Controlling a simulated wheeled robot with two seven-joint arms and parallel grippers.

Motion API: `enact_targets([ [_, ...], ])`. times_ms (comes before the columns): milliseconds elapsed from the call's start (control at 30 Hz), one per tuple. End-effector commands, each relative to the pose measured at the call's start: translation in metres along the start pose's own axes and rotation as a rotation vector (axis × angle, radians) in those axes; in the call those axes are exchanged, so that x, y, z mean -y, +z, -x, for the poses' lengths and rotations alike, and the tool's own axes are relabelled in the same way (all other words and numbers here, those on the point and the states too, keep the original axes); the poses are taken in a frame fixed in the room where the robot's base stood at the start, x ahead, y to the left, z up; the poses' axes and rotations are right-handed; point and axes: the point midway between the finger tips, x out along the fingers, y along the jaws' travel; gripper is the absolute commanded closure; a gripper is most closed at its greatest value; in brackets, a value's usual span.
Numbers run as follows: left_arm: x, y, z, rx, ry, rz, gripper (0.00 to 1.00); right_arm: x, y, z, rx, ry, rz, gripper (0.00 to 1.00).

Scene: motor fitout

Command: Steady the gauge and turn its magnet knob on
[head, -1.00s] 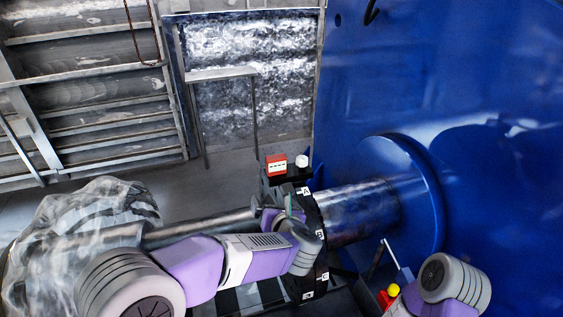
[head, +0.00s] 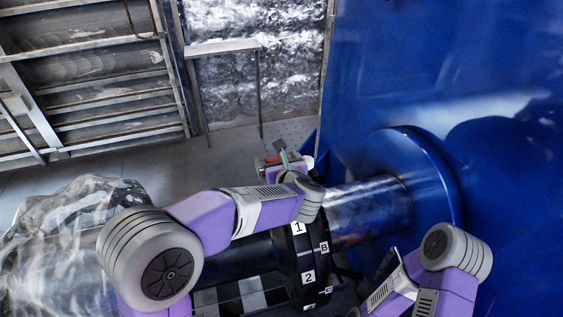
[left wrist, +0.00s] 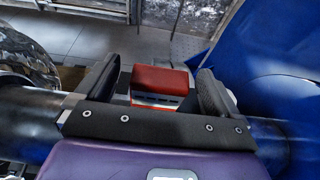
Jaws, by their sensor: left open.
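A red block with a white, marked front face (left wrist: 162,80), which I take to be the gauge, sits between the two dark fingers of my left gripper (left wrist: 158,68) in the left wrist view. The fingers stand apart on either side of it, and I see gaps. In the head view my left gripper (head: 284,160) is at the top of the black coupling and covers most of the red block (head: 271,159). A white round piece (head: 308,162) shows just right of the gripper; I cannot tell whether it is the magnet knob. My right gripper is out of view.
The black coupling (head: 309,262) with numbered and lettered labels sits on the shaft (head: 370,207), beside a large blue housing (head: 430,70). Plastic wrapping (head: 50,225) covers machinery at left. Open floor (head: 160,170) lies behind.

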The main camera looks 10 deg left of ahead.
Motion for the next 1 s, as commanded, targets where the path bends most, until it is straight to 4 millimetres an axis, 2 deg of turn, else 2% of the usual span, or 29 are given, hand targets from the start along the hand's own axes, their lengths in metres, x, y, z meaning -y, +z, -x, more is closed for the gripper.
enact_targets([
  [100,0.0,0.001,-0.015,0.0,0.003,0.0,0.04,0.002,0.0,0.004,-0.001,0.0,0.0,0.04],
  [200,0.0,0.0,-0.021,0.0,0.001,0.001,0.04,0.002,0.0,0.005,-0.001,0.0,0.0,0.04],
  [533,0.0,0.0,-0.025,0.0,0.0,0.0,0.06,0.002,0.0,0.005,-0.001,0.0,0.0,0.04],
  [1000,0.0,0.0,-0.025,0.0,0.0,0.0,0.78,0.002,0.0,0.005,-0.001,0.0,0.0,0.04],
])
